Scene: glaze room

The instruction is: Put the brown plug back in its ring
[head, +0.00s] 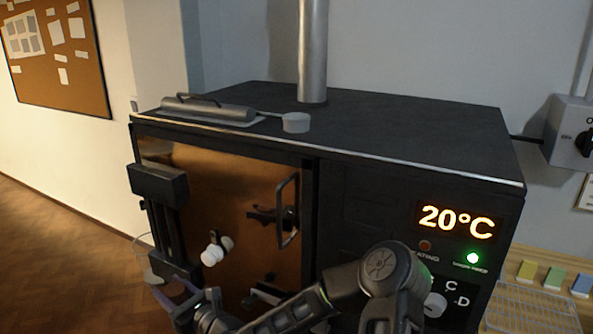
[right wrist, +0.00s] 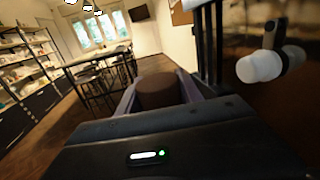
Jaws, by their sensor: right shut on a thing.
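The brown plug (right wrist: 160,91) is a short dark brown cylinder. In the right wrist view it sits between the two fingers of my right gripper (right wrist: 159,97), which is shut on it. In the head view this gripper (head: 170,290) is at the lower left, in front of the kiln door's left edge, with the plug clear of the door. The plug is hard to make out there. A white plug (head: 212,254) sticks out of the door; it also shows in the right wrist view (right wrist: 262,67). I cannot clearly make out the brown plug's ring. My left gripper is not in view.
The black kiln (head: 400,140) fills the middle, with a glossy door (head: 205,180) and a door handle (head: 287,210) that juts out. Its display reads 20°C (head: 456,221). A wire rack (head: 535,305) stands at right. Open wooden floor (head: 50,250) lies at left.

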